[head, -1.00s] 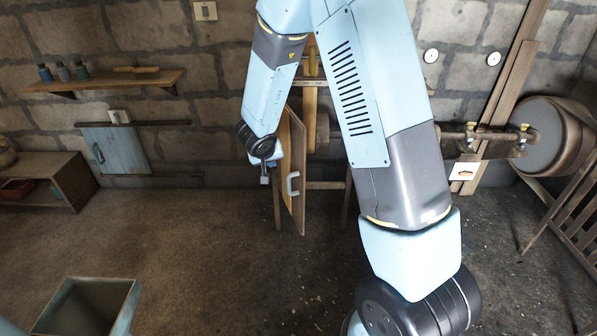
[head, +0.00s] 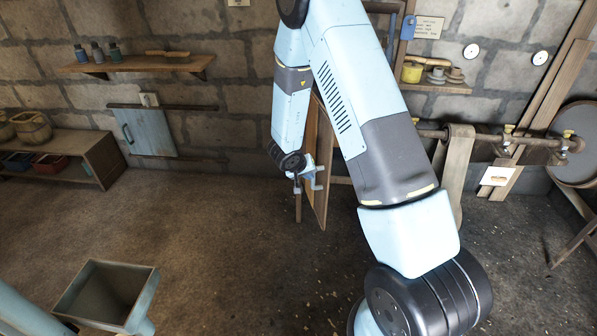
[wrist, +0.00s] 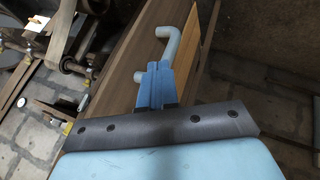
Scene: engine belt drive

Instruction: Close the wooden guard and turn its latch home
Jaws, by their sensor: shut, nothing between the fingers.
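The wooden guard (head: 322,172) stands open as a narrow upright brown panel in the head view, partly behind my arm. In the wrist view its broad brown face (wrist: 118,72) runs diagonally, with a paler edge (wrist: 190,55). A grey bent handle (wrist: 176,42) sticks out from the guard; it shows in the head view too (head: 319,178). My gripper (head: 298,187) is shut and empty, left of the guard and close to the handle. In the wrist view its blue fingers (wrist: 154,84) overlap part of the handle; contact cannot be told. I cannot make out the latch.
A belt (head: 456,170) and shaft (head: 487,138) lie right of my arm. A shelf with pots (head: 434,87) is on the wall above. A metal hopper (head: 107,292) stands front left. The floor left of the guard is clear.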

